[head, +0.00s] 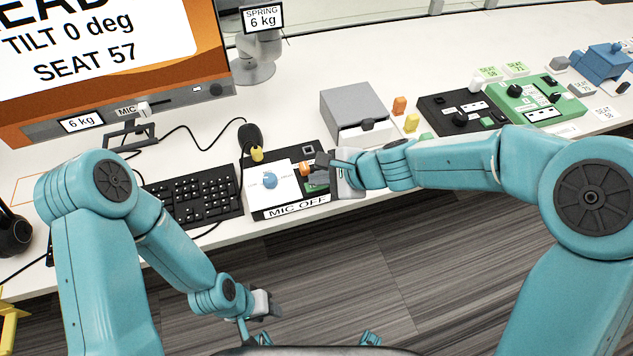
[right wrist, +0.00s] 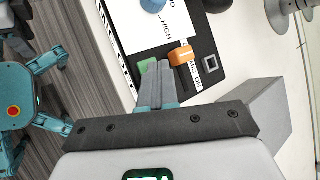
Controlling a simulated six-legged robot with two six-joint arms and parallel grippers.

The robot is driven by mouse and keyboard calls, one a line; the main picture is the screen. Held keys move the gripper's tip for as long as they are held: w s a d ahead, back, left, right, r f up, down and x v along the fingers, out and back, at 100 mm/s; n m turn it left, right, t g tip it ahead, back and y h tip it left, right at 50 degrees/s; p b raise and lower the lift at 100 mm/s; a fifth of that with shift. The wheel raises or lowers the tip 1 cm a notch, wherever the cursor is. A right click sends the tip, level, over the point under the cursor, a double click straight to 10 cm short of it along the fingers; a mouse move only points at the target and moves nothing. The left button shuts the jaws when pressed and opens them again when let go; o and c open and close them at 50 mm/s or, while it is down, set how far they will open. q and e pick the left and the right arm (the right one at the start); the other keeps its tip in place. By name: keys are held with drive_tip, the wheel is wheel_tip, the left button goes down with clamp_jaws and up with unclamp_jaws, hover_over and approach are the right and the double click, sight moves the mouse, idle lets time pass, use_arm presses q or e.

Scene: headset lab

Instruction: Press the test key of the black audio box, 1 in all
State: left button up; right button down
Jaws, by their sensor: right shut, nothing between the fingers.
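The black audio box (head: 328,158) lies on the white desk with a "MIC OFF" label on its front. It carries a blue knob (head: 270,180) on a white panel, an orange switch (head: 305,169) and a green key (head: 316,187). My right gripper (head: 316,172) is shut and empty over the box's right part. In the right wrist view its fingertips (right wrist: 156,66) overlap the green key (right wrist: 147,64), beside the orange switch (right wrist: 181,55). The fingers partly hide the key, and I cannot tell whether they touch it. My left gripper (head: 268,304) hangs low before the desk.
A grey open-fronted box (head: 353,105) stands behind on the right. Black (head: 450,104) and green (head: 535,98) devices lie farther right. A monitor (head: 130,75) stands at the back left.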

sight(321, 188)
drive_tip(key=shift+r+p, duration=0.75)
drive_tip(key=shift+r, duration=0.1)
wheel_tip(321, 188, up, 5)
drive_tip(key=p, duration=0.4)
drive_tip(key=shift+p, duration=0.4)
idle(0.5)
